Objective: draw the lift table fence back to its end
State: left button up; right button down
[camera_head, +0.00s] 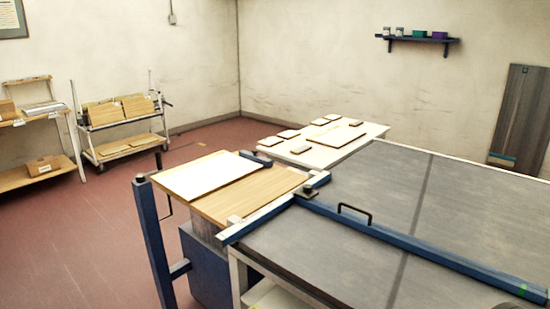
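A long blue bar (440,252), which looks like the fence, lies across the large grey table top (430,190). It runs from near the table's left edge to the lower right. A black handle (355,211) stands on it, and a small green mark is near its right end. A dark block (307,191) sits at its left end, on a pale and blue rail (268,212) along the table's left edge. Beside that rail is a lift table with a blue base (208,272) and wood boards (248,197) on top. Neither of my grippers is in view.
A blue post (152,240) stands left of the lift table. A white table with several small boards (335,137) is behind. A cart (125,140) and a shelf (45,175) stand by the left wall. The red floor at left is clear.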

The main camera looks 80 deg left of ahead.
aim_at(267, 163)
jog(key=l+u, duration=0.15)
jog(key=u, duration=0.25)
jog(key=l+u, duration=0.15)
jog(key=u, duration=0.2)
jog(key=k+l+u, duration=0.1)
jog(key=u, duration=0.3)
jog(key=k+l+u, duration=0.1)
jog(key=u, duration=0.3)
jog(key=i+j+u, duration=0.1)
jog(key=u, duration=0.8)
jog(key=i+u, duration=0.4)
jog(key=u, duration=2.6)
jog(key=i, duration=0.25)
jog(key=i+l+z, duration=0.25)
jog(key=i+z, duration=0.25)
jog(key=i, duration=0.55)
jog(key=i+j+z, duration=0.15)
jog(key=i+z, duration=0.35)
jog(key=i, duration=0.55)
jog(key=i+z, duration=0.15)
jog(key=i, duration=0.45)
jog(key=i+z, duration=0.1)
jog(key=i, duration=0.55)
jog(key=i+j+z, duration=0.15)
jog(key=i, duration=0.45)
jog(key=i+j+z, duration=0.15)
jog(key=i, duration=0.5)
